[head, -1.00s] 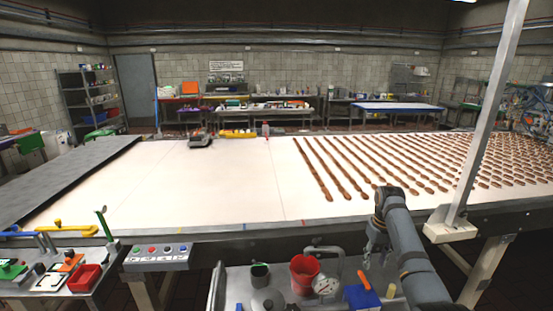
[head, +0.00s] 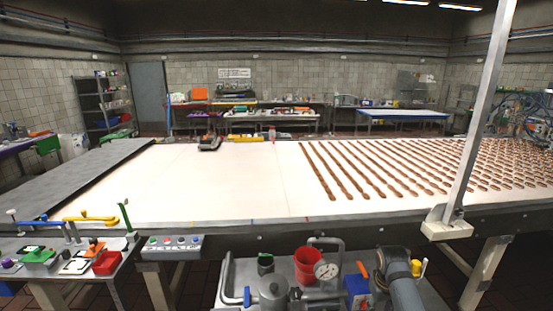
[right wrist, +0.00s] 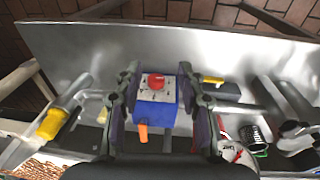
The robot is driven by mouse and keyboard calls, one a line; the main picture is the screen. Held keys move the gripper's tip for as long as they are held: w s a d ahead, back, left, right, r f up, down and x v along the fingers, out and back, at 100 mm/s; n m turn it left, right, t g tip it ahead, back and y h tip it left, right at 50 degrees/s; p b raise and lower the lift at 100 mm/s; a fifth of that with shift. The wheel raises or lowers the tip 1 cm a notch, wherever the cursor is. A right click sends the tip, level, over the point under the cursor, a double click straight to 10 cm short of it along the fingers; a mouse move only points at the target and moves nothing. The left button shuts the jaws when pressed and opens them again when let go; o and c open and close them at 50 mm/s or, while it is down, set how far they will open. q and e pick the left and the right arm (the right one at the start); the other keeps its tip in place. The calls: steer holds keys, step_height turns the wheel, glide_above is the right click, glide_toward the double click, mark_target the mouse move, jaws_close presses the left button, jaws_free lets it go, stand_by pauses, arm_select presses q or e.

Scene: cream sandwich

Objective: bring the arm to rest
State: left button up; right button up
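My right arm (head: 405,285) comes in at the lower right of the head view, folded low over the metal cart; its gripper is mostly hidden there. In the right wrist view my right gripper (right wrist: 160,72) has its two dark fingers spread apart. A blue box (right wrist: 156,115) with a red knob and an orange handle shows between and beyond the fingers, and I see no grip on it. The same blue box (head: 356,290) stands just left of my arm in the head view. My left arm and gripper are in neither view.
The cart (head: 232,268) also carries a red cup (head: 307,266), a pressure gauge (head: 326,270) and a metal pot (head: 272,290). Behind it runs a long pale conveyor (head: 215,185) with rows of brown pieces on its right. A slanted metal post (head: 480,110) stands at right.

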steer(key=s+a+f+t, duration=0.1)
steer(key=s+a+f, duration=0.15)
steer(key=s, duration=0.45)
steer(key=s+a+f, duration=0.1)
steer(key=s+f, duration=0.2)
steer(key=s, duration=0.4)
steer(key=s+a+r+t, duration=0.1)
steer(key=s+r, duration=0.2)
steer(key=s, duration=0.3)
steer(key=s+a+r+t, duration=0.1)
steer(key=s+a+r, duration=0.1)
steer(key=s, duration=0.5)
steer(key=s+d+f+g+b, duration=0.1)
steer(key=s+d+f, duration=0.1)
steer(key=f, duration=1.3)
steer(key=s+d+f+g, duration=0.1)
steer(key=f, duration=1.4)
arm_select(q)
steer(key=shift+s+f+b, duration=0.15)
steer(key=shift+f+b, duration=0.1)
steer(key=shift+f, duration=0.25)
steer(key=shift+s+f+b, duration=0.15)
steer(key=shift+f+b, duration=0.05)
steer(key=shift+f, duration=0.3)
arm_select(e)
steer(key=s+f, duration=1.4)
steer(key=s, duration=0.3)
steer(key=shift+s+d+f+m+g, duration=0.25)
steer(key=shift+d+f+m+g, duration=0.15)
steer(key=shift+d, duration=0.05)
